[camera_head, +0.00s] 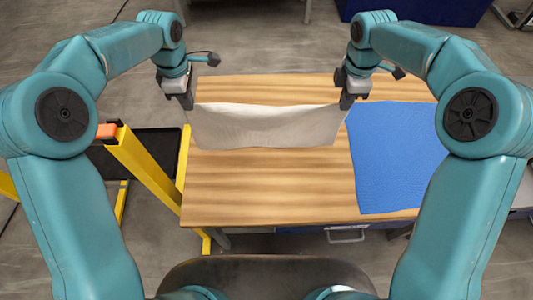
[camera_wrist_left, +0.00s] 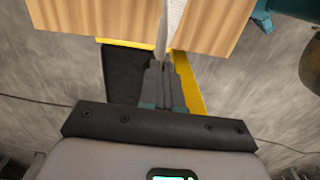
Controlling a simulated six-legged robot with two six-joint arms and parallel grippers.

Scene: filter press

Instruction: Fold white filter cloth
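The white filter cloth (camera_head: 265,128) hangs between my two grippers over the far half of the wooden table (camera_head: 270,190). Its top edge sags slightly in the middle. My left gripper (camera_head: 188,104) is shut on the cloth's left top corner. In the left wrist view, the cloth (camera_wrist_left: 172,22) runs edge-on away from the closed fingers (camera_wrist_left: 162,68). My right gripper (camera_head: 346,102) is shut on the cloth's right top corner. Whether the lower edge of the cloth touches the table, I cannot tell.
A blue cloth (camera_head: 398,160) lies flat on the right part of the table. A yellow frame (camera_head: 145,165) and a black tray (camera_head: 150,150) stand left of the table.

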